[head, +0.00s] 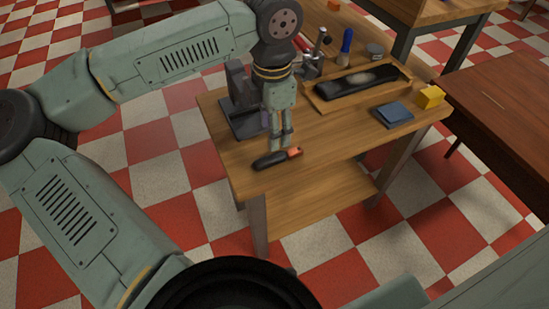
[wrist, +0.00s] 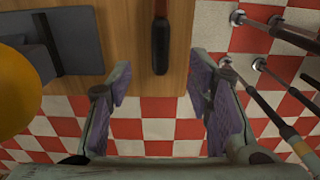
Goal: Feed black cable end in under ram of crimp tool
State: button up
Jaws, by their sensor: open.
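My gripper (head: 281,143) points down over the near left part of the wooden bench, close to the dark grey crimp tool (head: 240,88). In the wrist view my gripper (wrist: 159,78) is open and empty, its two purple-padded fingers wide apart. A black handle-like piece with an orange-red end (head: 277,158) lies on the bench near the fingertips. In the wrist view this black piece (wrist: 160,48) shows centred beyond the fingers, apart from them. The crimp tool's grey base (wrist: 80,38) shows at upper left there. I cannot clearly identify the black cable end or see the ram's gap.
A wooden tray (head: 318,103) holds a long black object (head: 358,84). A blue block (head: 393,114), a yellow block (head: 430,97), a blue-handled tool (head: 347,42) and a grey tin (head: 375,51) stand around it. The bench front between the handle and blue block is clear.

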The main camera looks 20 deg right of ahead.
aim_at(275, 155)
jog(key=f, duration=0.3)
jog(key=f+p, duration=0.1)
jog(key=f, duration=0.2)
jog(key=f+p, duration=0.1)
jog(key=f, duration=0.2)
jog(key=shift+d, duration=0.35)
jog(key=shift+c, duration=0.2)
grip_shut()
